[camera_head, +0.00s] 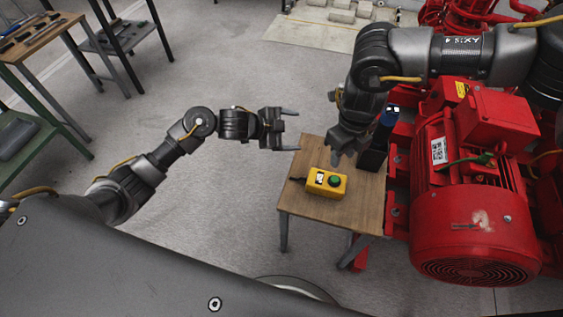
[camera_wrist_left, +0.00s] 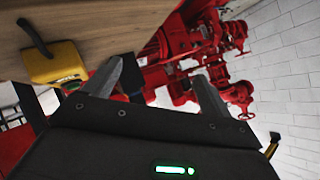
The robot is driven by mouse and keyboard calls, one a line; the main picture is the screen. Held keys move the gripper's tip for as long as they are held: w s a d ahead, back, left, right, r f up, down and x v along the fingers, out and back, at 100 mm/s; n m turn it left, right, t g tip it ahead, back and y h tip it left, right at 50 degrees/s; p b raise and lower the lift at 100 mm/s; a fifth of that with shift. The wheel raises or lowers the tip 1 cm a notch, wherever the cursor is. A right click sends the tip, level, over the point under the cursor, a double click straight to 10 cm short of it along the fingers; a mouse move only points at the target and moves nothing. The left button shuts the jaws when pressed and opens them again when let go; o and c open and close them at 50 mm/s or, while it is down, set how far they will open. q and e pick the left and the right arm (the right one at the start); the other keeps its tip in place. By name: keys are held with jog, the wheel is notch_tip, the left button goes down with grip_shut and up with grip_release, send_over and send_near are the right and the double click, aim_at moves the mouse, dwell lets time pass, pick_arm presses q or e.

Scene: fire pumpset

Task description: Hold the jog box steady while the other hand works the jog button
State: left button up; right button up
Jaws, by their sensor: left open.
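The yellow jog box (camera_head: 338,193) lies on a small wooden table (camera_head: 300,207). A green button (camera_head: 334,181) and a black-and-white control (camera_head: 320,178) are on its top. My left gripper (camera_head: 294,130) is open and empty, to the left of the table's back-left corner and apart from the box. In the left wrist view the box (camera_wrist_left: 52,62) is at the upper left, outside the open fingers (camera_wrist_left: 158,72). My right gripper (camera_head: 347,158) points down just behind and above the box. A gap between it and the box is hard to judge, and its finger opening is unclear.
A red motor and pump (camera_head: 470,215) stand close to the right of the table. A dark upright object with a blue top (camera_head: 388,118) is behind my right gripper. Workbenches (camera_head: 40,40) stand at the far left. The floor left of the table is clear.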

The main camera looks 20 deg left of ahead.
aim_at(315, 179)
pick_arm(q)
jog(key=s+f+g+h, duration=0.3)
jog(key=s+g+h, duration=0.1)
jog(key=s+g, duration=0.5)
jog(key=shift+m+t, duration=0.3)
jog(key=shift+t, duration=0.3)
jog(key=x, duration=1.1)
jog(key=shift+s, duration=0.4)
jog(key=c, duration=1.2)
jog(key=shift+c, duration=0.2)
pick_arm(e)
grip_shut()
